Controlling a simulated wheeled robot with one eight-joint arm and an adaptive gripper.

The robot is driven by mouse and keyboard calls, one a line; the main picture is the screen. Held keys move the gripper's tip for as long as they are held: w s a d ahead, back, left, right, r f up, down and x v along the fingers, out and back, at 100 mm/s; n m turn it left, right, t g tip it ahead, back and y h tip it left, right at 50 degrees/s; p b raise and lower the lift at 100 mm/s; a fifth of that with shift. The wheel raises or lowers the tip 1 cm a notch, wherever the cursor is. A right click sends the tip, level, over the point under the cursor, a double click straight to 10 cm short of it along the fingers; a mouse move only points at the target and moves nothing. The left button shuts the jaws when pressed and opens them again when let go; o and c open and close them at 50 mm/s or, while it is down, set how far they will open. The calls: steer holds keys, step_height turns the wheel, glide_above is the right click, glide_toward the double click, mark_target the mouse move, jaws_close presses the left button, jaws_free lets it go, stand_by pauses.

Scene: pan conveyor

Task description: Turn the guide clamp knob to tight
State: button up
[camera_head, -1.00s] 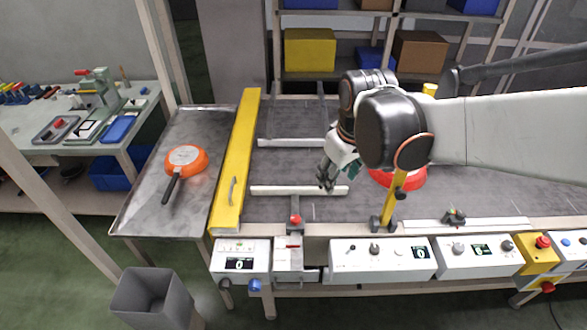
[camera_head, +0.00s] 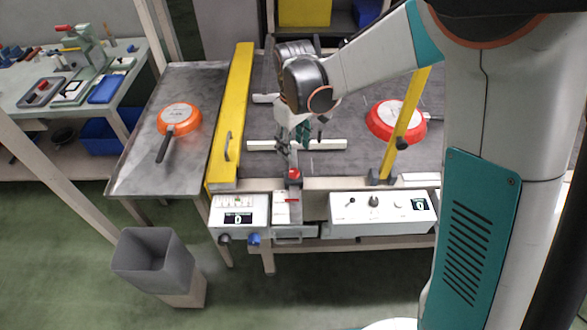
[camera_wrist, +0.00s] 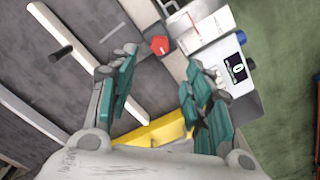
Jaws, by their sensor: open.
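A red knob (camera_head: 294,174) stands on a small fixture at the conveyor's front edge, near the white guide bar (camera_head: 318,144). In the wrist view the red knob (camera_wrist: 159,45) looks faceted and lies just beyond and between my fingertips. My gripper (camera_head: 292,146) points down just behind and above the knob. In the wrist view my gripper (camera_wrist: 162,60) is open and empty, with a finger on either side. I see no contact with the knob. I cannot read the knob's setting.
A yellow beam (camera_head: 232,115) crosses the conveyor's left end. A red pan (camera_head: 380,122) lies right of my gripper, behind a yellow post (camera_head: 408,115). An orange pan (camera_head: 178,119) lies on the left metal table (camera_head: 130,165). Control boxes (camera_head: 382,213) line the front edge.

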mark_target(294, 172)
step_height(294, 172, down, 11)
steer(key=b, duration=0.3)
steer(key=shift+r, duration=0.15)
steer(key=shift+c, duration=0.2)
steer(key=c, duration=1)
